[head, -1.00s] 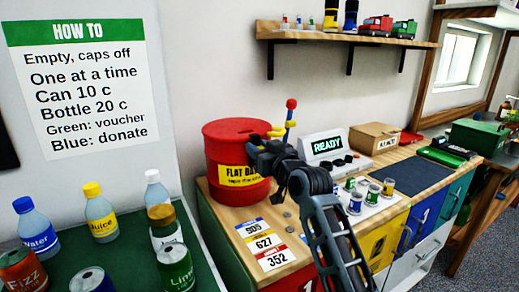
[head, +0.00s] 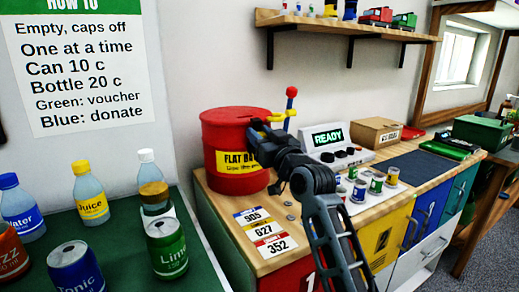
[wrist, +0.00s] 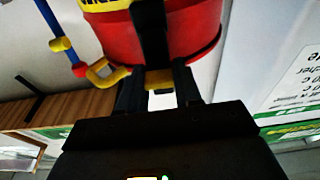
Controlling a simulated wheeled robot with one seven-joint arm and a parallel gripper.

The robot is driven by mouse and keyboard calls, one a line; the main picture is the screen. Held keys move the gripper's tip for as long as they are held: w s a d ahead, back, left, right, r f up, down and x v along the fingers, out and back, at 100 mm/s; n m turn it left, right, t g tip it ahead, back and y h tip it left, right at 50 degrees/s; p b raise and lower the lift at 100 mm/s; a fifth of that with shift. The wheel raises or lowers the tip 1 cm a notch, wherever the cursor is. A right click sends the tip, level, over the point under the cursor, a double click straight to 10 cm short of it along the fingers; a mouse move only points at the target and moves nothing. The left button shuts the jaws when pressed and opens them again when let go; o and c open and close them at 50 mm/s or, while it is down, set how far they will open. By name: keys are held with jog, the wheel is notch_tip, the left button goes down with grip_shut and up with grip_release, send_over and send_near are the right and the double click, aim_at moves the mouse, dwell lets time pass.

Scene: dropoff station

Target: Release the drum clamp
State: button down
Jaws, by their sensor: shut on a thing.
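The red drum (head: 225,133) with a yellow label reading "FLAT BA…" stands on the wooden counter. Its yellow clamp (head: 280,114) shows at the upper right of the drum, beside an upright blue lever with a red ball (head: 291,92). My gripper (head: 258,127) is at the drum's upper right side. In the wrist view, my gripper (wrist: 160,80) is shut on a yellow part of the clamp (wrist: 159,78) against the red drum (wrist: 190,40). A yellow loop (wrist: 108,74) and the blue lever (wrist: 54,30) lie to the left there. My wrist partly hides the clamp in the head view.
A grey device reading "READY" (head: 330,140) and several small cans (head: 376,184) stand right of my arm. Number cards (head: 262,230) lie in front of the drum. Bottles and cans, including a green can (head: 167,248), stand on the green table at left. A shelf (head: 350,30) hangs above.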

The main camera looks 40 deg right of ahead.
jog(key=t+b, duration=0.1)
jog(key=b, duration=0.4)
jog(key=s+f+t+b, duration=0.1)
jog(key=t+b, duration=0.1)
jog(key=b, duration=0.4)
jog(key=shift+a+f+h, duration=0.1)
jog(key=shift+f+h, duration=0.2)
jog(key=shift+h, duration=0.1)
jog(key=shift+s+r+t+b, duration=0.15)
jog(key=shift+t+b, duration=0.25)
jog(key=shift+b, duration=0.55)
jog(key=c, duration=0.8)
grip_release()
jog(key=shift+o, duration=0.2)
jog(key=b+v, duration=0.1)
jog(key=v, duration=0.6)
jog(key=shift+s+a, duration=0.2)
jog(key=shift+s, duration=0.1)
